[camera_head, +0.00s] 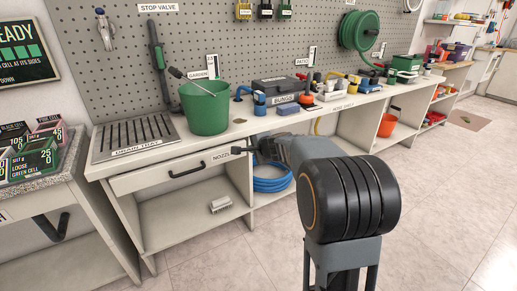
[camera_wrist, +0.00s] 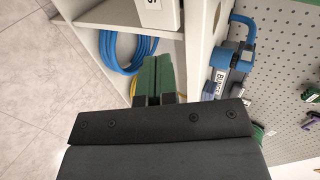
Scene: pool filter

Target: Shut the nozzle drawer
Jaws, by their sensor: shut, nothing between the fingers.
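The nozzle drawer (camera_head: 150,180) is a white front with a black bar handle (camera_head: 187,169), under the left part of the bench in the head view. Its front looks flush or nearly flush with the bench; I cannot tell whether a small gap is left. My gripper (camera_head: 238,150) is at the drawer's right end, in front of its label, which it partly covers. In the wrist view my gripper (camera_wrist: 158,82) shows green fingers shut together, with nothing between them. The labelled drawer end (camera_wrist: 155,18) is at the top there, apart from the fingertips in the picture.
A green bucket (camera_head: 205,108) and a drain tray (camera_head: 133,137) stand on the bench above. A blue hose coil (camera_head: 272,184) lies on the shelf beside the drawer bay. A brush (camera_head: 221,204) lies on the lower shelf. The floor in front is clear.

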